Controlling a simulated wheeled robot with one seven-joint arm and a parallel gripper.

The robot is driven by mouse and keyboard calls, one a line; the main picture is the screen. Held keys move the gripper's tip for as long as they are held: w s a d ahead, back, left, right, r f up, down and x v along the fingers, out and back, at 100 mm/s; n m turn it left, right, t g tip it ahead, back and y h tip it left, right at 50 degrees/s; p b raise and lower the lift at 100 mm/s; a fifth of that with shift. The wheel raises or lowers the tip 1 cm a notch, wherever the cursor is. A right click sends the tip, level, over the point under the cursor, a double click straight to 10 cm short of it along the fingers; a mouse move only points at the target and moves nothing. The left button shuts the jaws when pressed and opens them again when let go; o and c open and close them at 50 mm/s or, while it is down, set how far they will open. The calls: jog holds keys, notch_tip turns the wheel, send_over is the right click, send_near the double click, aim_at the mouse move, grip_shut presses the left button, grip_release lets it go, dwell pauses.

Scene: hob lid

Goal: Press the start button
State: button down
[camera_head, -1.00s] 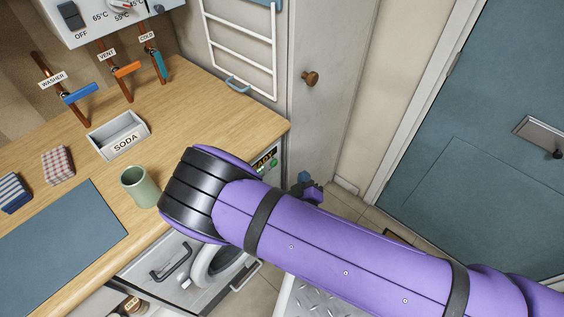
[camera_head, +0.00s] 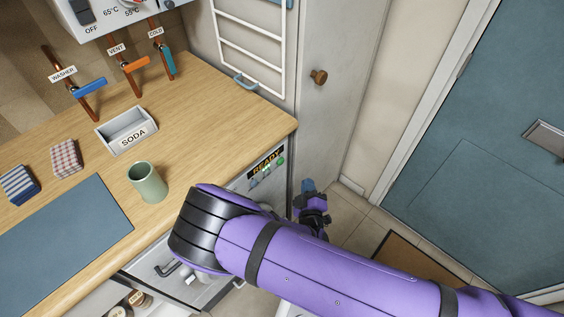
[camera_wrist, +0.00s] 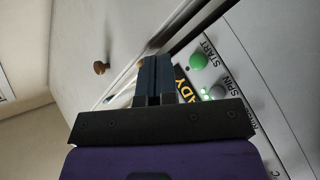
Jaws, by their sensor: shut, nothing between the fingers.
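The green start button (camera_wrist: 199,61), labelled START, is on the washer's light front panel (camera_wrist: 250,75) in the wrist view. In the head view the start button (camera_head: 280,161) shows small at the right end of the panel, under the worktop edge. The display (camera_head: 266,163) beside it reads READY; my gripper partly covers this display (camera_wrist: 182,84) in the wrist view. My gripper (camera_wrist: 155,62) is shut and empty, its tips left of the start button in the picture. In the head view my gripper (camera_head: 308,187) is right of the panel, apart from it.
A grey SPIN button (camera_wrist: 216,92) is below the start button in the wrist view. A tall cabinet with a round knob (camera_head: 319,77) stands right of the washer. A green mug (camera_head: 148,182) and the SODA box (camera_head: 127,130) are on the worktop.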

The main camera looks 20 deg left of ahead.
aim_at(281, 162)
jog(key=w+a, duration=0.3)
jog(key=a, duration=0.3)
jog(key=shift+a+r, duration=0.2)
jog(key=shift+a, duration=0.15)
jog(key=shift+w+a, duration=0.1)
jog(key=shift+a, duration=0.05)
dwell(1.7)
jog(key=shift+w+a, duration=0.1)
jog(key=shift+a, duration=0.2)
jog(key=shift+w+a, duration=0.2)
jog(key=shift+a, duration=0.2)
dwell(0.8)
jog(key=shift+d, duration=0.15)
jog(key=shift+s+d, duration=0.35)
jog(key=shift+d, duration=0.3)
